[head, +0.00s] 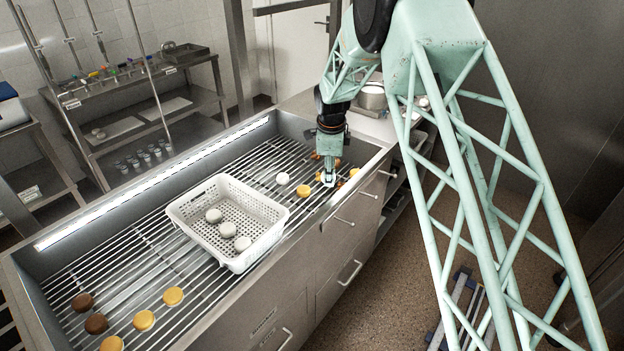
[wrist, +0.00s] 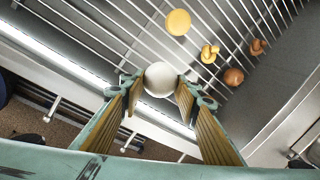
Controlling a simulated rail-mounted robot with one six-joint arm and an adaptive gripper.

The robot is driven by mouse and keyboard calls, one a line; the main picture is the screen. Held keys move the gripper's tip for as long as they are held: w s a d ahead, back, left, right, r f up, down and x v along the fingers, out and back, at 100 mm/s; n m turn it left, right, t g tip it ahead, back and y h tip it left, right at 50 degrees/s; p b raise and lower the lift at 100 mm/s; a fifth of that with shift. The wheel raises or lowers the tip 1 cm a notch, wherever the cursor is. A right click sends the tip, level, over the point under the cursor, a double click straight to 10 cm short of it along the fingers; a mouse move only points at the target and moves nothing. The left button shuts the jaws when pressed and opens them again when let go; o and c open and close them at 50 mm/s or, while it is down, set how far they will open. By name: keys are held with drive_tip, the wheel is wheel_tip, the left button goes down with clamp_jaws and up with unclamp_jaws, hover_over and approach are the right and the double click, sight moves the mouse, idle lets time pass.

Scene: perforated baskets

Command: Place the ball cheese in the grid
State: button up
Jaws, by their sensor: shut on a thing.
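My gripper (head: 328,177) is low over the right end of the metal grate (head: 150,255). In the wrist view its fingers (wrist: 158,82) are shut on a white ball cheese (wrist: 161,79), which sits between the fingertips. In the head view the fingers largely hide that ball. Another white round piece (head: 282,178) lies on the grate between the basket and my gripper. The white perforated basket (head: 258,240) stands on the grate to the left of my gripper, with three white round pieces (head: 213,215) inside.
Yellow round pieces (head: 173,296) and brown ones (head: 96,323) lie at the grate's near left. By my gripper are a yellow disc (wrist: 178,22), a knotted yellow piece (wrist: 210,53) and brown pieces (wrist: 233,76). A raised metal rim (head: 350,185) borders the grate.

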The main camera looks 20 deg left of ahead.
drive_tip(key=shift+s+b+x, duration=0.2)
drive_tip(key=shift+b+x, duration=0.5)
drive_tip(key=shift+x, duration=0.3)
drive_tip(key=shift+s+d+b+x, duration=0.1)
drive_tip(key=shift+s+b+x, duration=0.1)
drive_tip(key=shift+x, duration=0.8)
drive_tip(key=shift+s+d+b+x, duration=0.1)
drive_tip(key=shift+s+x, duration=0.1)
drive_tip(key=shift+x, duration=0.85)
drive_tip(key=shift+s+b+x, duration=0.15)
drive_tip(key=shift+s+x, duration=0.1)
drive_tip(key=shift+x, duration=0.75)
drive_tip(key=shift+f, duration=0.15)
drive_tip(key=shift+s+b+x, duration=0.15)
drive_tip(key=shift+s+x, duration=0.05)
drive_tip(key=shift+x, duration=0.7)
drive_tip(key=shift+s+b+x, duration=0.15)
drive_tip(key=shift+x, duration=0.75)
drive_tip(key=shift+d+f, duration=0.1)
drive_tip(key=shift+f, duration=0.2)
drive_tip(key=o, duration=0.9)
drive_tip(key=shift+r, duration=0.2)
